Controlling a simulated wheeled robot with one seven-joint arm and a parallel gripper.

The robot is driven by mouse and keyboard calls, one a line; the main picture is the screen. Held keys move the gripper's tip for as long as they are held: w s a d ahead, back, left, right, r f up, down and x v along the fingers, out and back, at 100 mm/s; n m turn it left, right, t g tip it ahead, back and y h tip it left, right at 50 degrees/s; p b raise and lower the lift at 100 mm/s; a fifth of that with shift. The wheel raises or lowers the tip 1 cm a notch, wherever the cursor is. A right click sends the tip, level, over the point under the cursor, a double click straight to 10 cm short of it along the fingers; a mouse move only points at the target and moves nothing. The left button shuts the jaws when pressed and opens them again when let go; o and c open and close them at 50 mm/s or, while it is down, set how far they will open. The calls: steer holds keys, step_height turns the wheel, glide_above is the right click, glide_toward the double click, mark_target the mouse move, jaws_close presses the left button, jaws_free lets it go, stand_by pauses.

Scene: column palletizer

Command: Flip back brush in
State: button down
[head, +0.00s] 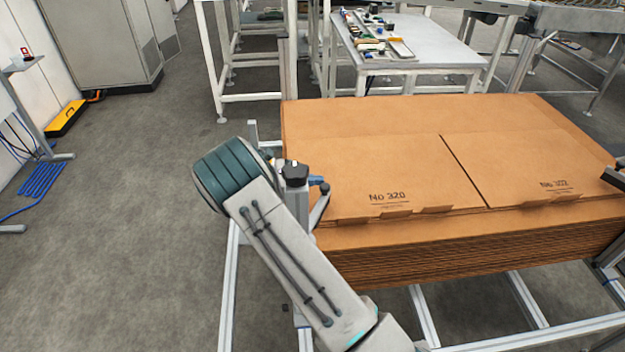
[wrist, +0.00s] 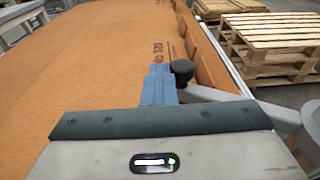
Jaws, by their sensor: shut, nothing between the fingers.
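My gripper (head: 318,181) is at the near left corner of the cardboard stack, low beside its edge. In the wrist view its blue fingers (wrist: 158,88) are together with nothing between them. Just right of the fingertips is a black round knob (wrist: 182,70) on a grey arm (wrist: 222,96); whether they touch I cannot tell. The grey arm also shows in the head view (head: 320,207), next to the stack's left corner. I take this arm to be part of the back brush; its bristles are not clearly visible.
The brown cardboard stack (head: 360,165) fills the frame on the right, with printed flaps along its near edge. Wooden pallets (wrist: 270,40) stand beyond it in the wrist view. A table with tools (head: 425,38) is behind.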

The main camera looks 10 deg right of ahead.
steer(key=w+a+r+b, duration=0.1)
steer(key=a+r+b, duration=0.1)
steer(key=a, duration=1.1)
steer(key=shift+w+a, duration=0.2)
steer(key=shift+a, duration=0.2)
